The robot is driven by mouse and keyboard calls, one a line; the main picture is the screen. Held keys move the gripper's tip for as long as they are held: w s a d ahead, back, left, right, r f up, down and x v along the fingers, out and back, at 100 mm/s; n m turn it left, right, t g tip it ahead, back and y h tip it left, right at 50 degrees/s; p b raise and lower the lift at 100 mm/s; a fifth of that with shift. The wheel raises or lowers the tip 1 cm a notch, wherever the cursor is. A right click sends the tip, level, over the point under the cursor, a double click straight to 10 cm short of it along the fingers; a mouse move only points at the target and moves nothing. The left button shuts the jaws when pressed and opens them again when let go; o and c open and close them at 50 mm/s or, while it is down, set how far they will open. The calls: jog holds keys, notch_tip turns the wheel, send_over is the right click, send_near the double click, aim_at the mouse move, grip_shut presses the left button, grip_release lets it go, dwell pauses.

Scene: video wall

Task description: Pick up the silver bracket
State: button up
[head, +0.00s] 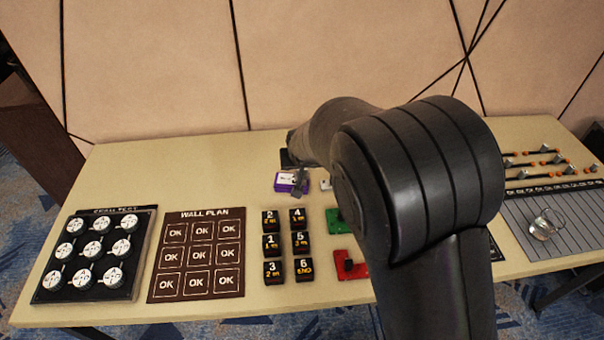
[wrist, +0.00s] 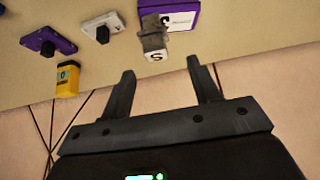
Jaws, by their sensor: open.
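A small grey, metallic-looking piece, which looks like the silver bracket (wrist: 153,38), is in the upper middle of the wrist view. It overlaps the near side of a purple box with a white label (wrist: 182,18), and a white block marked "S" (wrist: 155,56) shows at its end. In the head view the bracket (head: 300,183) stands beside the purple box (head: 284,181), left of my arm. My gripper (wrist: 160,66) is open, with nothing between its fingers. The bracket appears beyond the fingertips, roughly in line with the gap. In the head view my arm hides most of the gripper.
A purple plate (wrist: 48,41), a white plate (wrist: 103,25) with black knobs and a yellow container (wrist: 68,78) are nearby. Numbered black blocks (head: 271,245), a brown WALL PLAN board (head: 197,213) and a disc board (head: 140,225) lie left. A clear cup (head: 543,226) stands right.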

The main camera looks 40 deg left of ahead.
jog(key=shift+w+x, duration=0.2)
jog(key=shift+x, duration=1.75)
jog(key=shift+w+x, duration=0.2)
jog(key=shift+x, duration=1.75)
jog(key=shift+d+r, duration=0.1)
jog(key=shift+r, duration=0.05)
jog(key=shift+c, duration=0.6)
jog(key=c, duration=0.9)
jog(key=shift+r, duration=0.1)
jog(key=shift+c, duration=0.2)
